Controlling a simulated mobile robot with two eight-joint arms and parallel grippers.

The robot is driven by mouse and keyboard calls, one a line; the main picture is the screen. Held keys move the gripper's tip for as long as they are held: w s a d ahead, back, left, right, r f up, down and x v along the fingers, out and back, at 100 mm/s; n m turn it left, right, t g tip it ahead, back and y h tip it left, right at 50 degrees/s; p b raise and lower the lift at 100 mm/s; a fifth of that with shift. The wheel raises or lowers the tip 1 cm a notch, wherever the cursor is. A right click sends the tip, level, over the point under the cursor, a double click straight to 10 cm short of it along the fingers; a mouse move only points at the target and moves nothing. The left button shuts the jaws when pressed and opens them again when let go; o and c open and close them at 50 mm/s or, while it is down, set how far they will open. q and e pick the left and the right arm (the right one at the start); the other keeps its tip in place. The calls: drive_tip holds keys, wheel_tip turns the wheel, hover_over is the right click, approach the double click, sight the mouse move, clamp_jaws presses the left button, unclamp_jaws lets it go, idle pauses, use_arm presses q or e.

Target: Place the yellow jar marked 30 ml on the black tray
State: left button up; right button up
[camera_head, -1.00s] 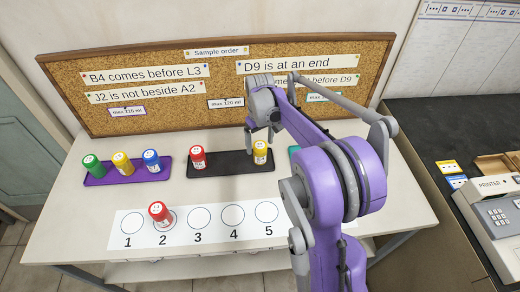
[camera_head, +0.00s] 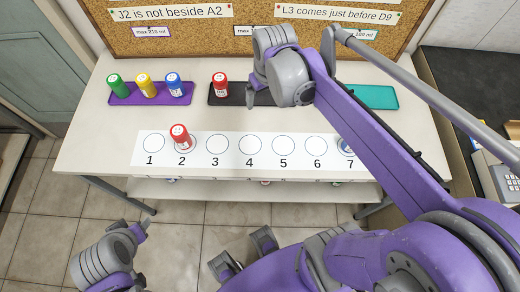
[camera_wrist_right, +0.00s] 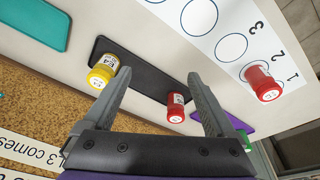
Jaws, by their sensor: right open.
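The black tray (camera_head: 230,99) lies mid-table, partly hidden by my right arm. A red jar (camera_head: 220,84) stands near its left end. In the right wrist view a yellow jar (camera_wrist_right: 102,72) stands near the other end of the tray; in the head view my right arm hides it. My right gripper (camera_wrist_right: 160,78) is open and empty, above the tray, with the yellow jar just outside its left finger. Another yellow jar (camera_head: 147,86) stands on the purple tray (camera_head: 131,100). No volume marking is readable.
A green jar (camera_head: 117,85) and a blue jar (camera_head: 174,84) also stand on the purple tray. A red jar (camera_head: 180,138) stands on circle 2 of the white strip (camera_head: 232,164); something blue shows at circle 7. The teal tray (camera_head: 372,98) shows no jars. Circles 3 to 6 are free.

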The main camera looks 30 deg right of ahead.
drive_tip(key=s+a+f+t, duration=0.2)
drive_tip(key=s+a+f, duration=0.4)
drive_tip(key=s, duration=0.5)
drive_tip(key=a, duration=0.2)
drive_tip(key=shift+s+a+f+n+t+y, duration=0.2)
drive_tip(key=shift+a+f+n+t+y, duration=0.1)
drive_tip(key=shift+a+f+n, duration=0.1)
